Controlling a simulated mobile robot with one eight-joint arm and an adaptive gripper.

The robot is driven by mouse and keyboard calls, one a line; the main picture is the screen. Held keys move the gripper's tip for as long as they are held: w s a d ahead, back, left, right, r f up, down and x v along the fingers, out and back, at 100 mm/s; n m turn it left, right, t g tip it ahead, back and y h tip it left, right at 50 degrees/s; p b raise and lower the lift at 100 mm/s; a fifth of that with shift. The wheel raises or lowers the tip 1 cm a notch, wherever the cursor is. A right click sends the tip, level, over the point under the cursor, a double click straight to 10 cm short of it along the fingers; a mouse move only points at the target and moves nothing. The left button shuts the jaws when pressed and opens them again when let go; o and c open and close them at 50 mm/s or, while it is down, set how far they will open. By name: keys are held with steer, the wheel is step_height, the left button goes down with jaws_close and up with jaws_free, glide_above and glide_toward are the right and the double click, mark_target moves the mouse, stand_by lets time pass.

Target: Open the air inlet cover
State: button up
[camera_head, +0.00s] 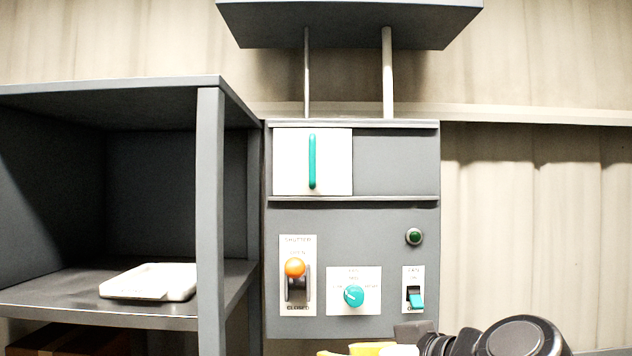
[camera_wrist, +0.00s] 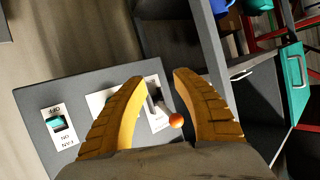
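The cover appears to be a white square panel (camera_head: 285,161) with a vertical teal bar handle (camera_head: 312,161). It sits at the left end of a railed strip across the top of the grey control cabinet (camera_head: 350,222); the right part of the strip is plain grey. My gripper's yellow fingers show at the bottom edge of the head view, well below the cover. In the wrist view my gripper (camera_wrist: 158,83) is open, its two fingers apart with nothing held. The cover is not recognisable in the wrist view.
The cabinet carries an orange-knobbed shutter lever (camera_head: 295,267), a teal dial (camera_head: 354,295), a fan switch (camera_head: 416,297) and a green button (camera_head: 414,236). The orange knob (camera_wrist: 176,120) shows beside the right finger. A grey shelf unit (camera_head: 210,180) stands left; a hood (camera_head: 350,22) hangs above.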

mark_target(315, 158)
steer(key=w+d+r+t+y+p, duration=0.15)
steer(key=r+p, duration=0.25)
steer(key=r, duration=0.6)
steer(key=w+a+r+t+p, duration=0.1)
steer(key=w+r+p, duration=0.2)
steer(key=r, duration=0.7)
steer(key=w+d+r+t+p, duration=0.15)
steer(key=r+p, duration=0.25)
steer(key=r, duration=0.6)
steer(key=shift+n, duration=0.3)
steer(key=p+x, duration=0.2)
steer(key=x, duration=0.9)
steer(key=shift+w+a+f, duration=0.15)
steer(key=shift+a+f, duration=0.05)
jaws_close()
